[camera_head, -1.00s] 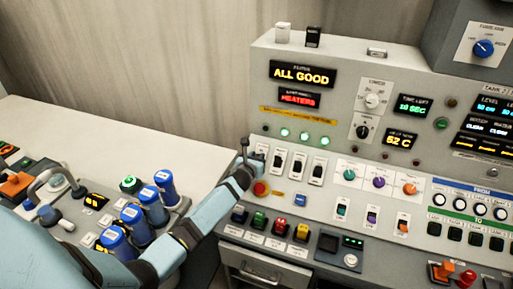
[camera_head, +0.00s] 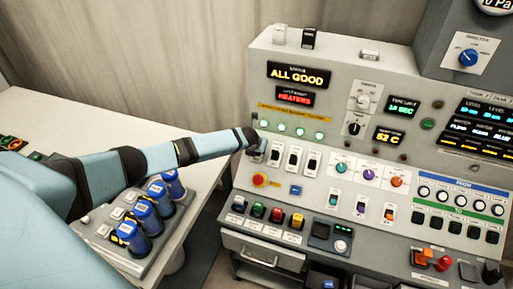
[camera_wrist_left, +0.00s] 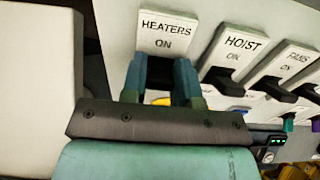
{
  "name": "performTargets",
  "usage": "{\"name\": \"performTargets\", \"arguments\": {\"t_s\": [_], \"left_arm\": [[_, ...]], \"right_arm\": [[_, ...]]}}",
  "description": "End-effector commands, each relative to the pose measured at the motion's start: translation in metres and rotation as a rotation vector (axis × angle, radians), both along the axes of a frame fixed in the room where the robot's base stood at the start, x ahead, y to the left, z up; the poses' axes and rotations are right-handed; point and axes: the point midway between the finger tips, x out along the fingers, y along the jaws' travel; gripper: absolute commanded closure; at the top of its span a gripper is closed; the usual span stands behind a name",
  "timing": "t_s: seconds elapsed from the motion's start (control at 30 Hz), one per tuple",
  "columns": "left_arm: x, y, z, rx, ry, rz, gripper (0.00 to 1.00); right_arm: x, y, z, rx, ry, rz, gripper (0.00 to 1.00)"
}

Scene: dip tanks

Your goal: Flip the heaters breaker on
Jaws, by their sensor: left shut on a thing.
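The heaters breaker (camera_wrist_left: 167,40) shows its white plate, lettered HEATERS and ON, in the left wrist view. My left gripper (camera_wrist_left: 163,88) is shut on its dark lever just below the lettering, and the fingers hide most of the lever. In the head view my left gripper (camera_head: 256,148) is at the left end of the breaker row on the sloped panel. The red display (camera_head: 294,96) above reads HEATERS, and the display over it reads ALL GOOD. My right gripper is not in view.
The hoist breaker (camera_wrist_left: 238,50) and fans breaker (camera_wrist_left: 292,66) sit close to the right of my fingers. A round red button (camera_head: 260,180) is just below. A side console with blue-topped handles (camera_head: 154,190) stands on the left, under my arm.

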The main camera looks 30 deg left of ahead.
Motion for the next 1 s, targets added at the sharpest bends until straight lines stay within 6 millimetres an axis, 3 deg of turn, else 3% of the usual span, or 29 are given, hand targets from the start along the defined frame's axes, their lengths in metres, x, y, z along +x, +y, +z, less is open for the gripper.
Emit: {"name": "performTargets", "arguments": {"t_s": [0.67,0.7,0.8,1.0], "left_arm": [[0.0032,0.0028,0.0018,-0.013,0.066,0.002,0.96],[0.0032,0.0028,0.0018,-0.013,0.066,0.002,0.7],[0.0031,0.0023,0.0016,-0.014,0.066,0.001,0.47],[0.0029,0.0012,0.0011,-0.015,0.066,0.001,0.47]], "right_arm": [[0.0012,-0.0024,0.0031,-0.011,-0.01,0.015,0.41],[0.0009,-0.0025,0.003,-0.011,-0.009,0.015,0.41],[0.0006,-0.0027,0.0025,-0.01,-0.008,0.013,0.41],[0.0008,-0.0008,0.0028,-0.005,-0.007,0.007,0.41]]}}
